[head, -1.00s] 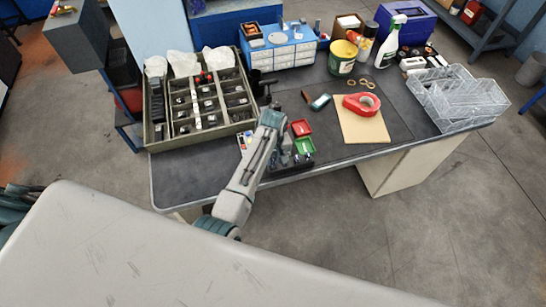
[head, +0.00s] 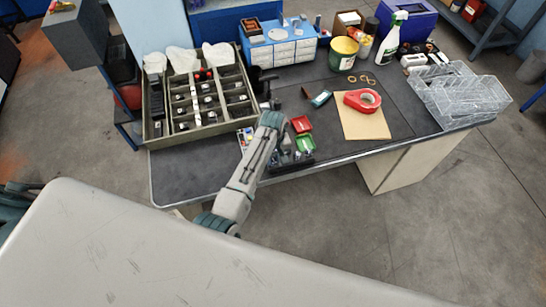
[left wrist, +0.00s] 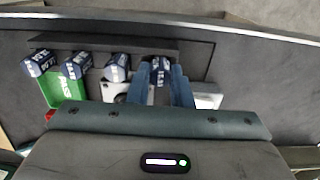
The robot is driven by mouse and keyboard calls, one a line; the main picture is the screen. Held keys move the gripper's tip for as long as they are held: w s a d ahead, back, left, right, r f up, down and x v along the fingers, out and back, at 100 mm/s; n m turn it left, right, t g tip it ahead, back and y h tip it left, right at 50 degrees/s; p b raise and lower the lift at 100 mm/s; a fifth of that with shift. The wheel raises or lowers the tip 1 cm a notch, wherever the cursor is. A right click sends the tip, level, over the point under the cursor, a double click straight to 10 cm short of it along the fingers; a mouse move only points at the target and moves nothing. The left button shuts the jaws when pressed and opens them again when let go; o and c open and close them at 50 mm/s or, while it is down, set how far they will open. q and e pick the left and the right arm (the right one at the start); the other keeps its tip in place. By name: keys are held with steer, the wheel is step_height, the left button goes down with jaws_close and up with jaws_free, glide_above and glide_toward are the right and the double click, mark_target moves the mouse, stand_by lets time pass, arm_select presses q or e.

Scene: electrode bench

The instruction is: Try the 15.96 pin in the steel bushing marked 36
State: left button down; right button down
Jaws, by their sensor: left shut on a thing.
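My left gripper (left wrist: 163,78) is shut on one blue-labelled pin (left wrist: 160,66) in the left wrist view. This pin is at the right end of a row in a dark rack (left wrist: 185,47). Several similar pins, such as one (left wrist: 117,66), stand to its left. Their printed sizes are too small to read surely. In the head view my left gripper (head: 284,154) is low over the rack at the bench's front edge, largely hidden by its own arm. A compartment box (head: 147,128) at the back left holds several small metal pieces; I cannot make out a bushing marked 36.
Red (head: 301,124) and green (head: 305,142) trays lie beside the gripper. The bench's front left (head: 190,178) is clear.

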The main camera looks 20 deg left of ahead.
arm_select(q)
steer(key=shift+f, duration=0.1)
steer(key=c, duration=1.2)
jaws_free()
steer(key=shift+c, duration=0.2)
steer(key=shift+r, duration=0.35)
step_height(320, 180, up, 3)
steer(key=shift+f+p, duration=0.1)
steer(key=shift+p, duration=0.9)
step_height(320, 180, up, 6)
steer(key=shift+f+b, duration=0.1)
steer(key=shift+b, duration=0.2)
steer(key=shift+r, duration=0.75)
steer(key=shift+r, duration=2.5)
